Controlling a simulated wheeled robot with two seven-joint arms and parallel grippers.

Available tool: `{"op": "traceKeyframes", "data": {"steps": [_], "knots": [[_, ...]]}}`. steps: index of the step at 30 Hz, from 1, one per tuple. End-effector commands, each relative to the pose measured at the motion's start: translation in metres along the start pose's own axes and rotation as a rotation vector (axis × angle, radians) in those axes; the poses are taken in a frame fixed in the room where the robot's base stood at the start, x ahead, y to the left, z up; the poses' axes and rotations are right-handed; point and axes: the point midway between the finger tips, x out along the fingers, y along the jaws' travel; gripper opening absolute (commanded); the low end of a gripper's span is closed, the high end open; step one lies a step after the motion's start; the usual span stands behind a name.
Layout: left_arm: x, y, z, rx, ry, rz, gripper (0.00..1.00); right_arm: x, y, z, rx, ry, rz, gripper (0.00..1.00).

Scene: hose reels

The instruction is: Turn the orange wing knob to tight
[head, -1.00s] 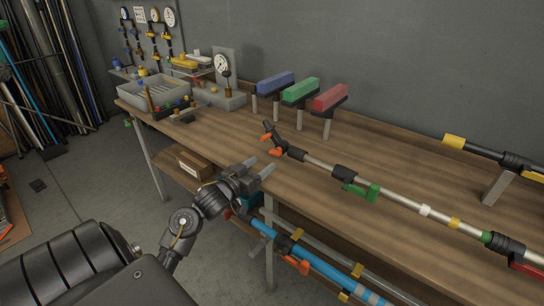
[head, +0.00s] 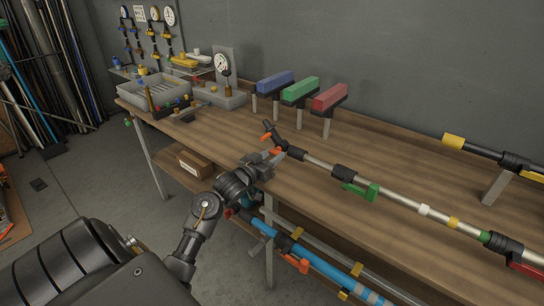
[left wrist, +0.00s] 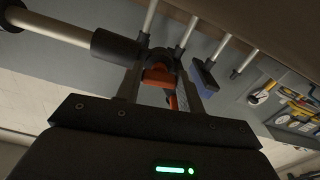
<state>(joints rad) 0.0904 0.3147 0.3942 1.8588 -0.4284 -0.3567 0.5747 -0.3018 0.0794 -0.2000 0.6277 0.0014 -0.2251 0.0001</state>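The orange wing knob (head: 276,150) is on the dark clamp near the left end of a pale pole (head: 320,162) on the wooden bench. My left gripper (head: 271,157) is at this end of the pole, its fingers beside the knob and partly covering it. In the left wrist view the orange knob (left wrist: 158,76) shows between the two spread fingers (left wrist: 160,88), with a gap on at least one side. I cannot tell whether a finger touches it. A second orange piece (head: 266,137) shows just above it. My right gripper is out of view.
Blue, green and red blocks (head: 301,90) stand on posts behind the pole. A green clamp lever (head: 366,191) is further along it. Grey trays (head: 153,92) stand at the back left. A blue pole (head: 300,255) hangs below the bench's front edge. Bare bench lies right of the blocks.

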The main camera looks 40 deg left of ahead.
Motion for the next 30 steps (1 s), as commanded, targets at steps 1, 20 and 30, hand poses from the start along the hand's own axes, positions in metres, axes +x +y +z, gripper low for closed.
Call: {"op": "traceKeyframes", "data": {"steps": [1, 20, 30], "knots": [[0.000, 0.000, 0.000, 0.000, 0.000, -0.001, 0.26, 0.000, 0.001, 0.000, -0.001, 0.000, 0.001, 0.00], [0.000, -0.002, -0.001, 0.187, -0.001, 0.000, 0.15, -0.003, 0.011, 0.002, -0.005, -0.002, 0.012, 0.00], [0.000, -0.003, -0.001, 0.504, 0.000, 0.001, 0.15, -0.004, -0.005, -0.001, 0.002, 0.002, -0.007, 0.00]]}}
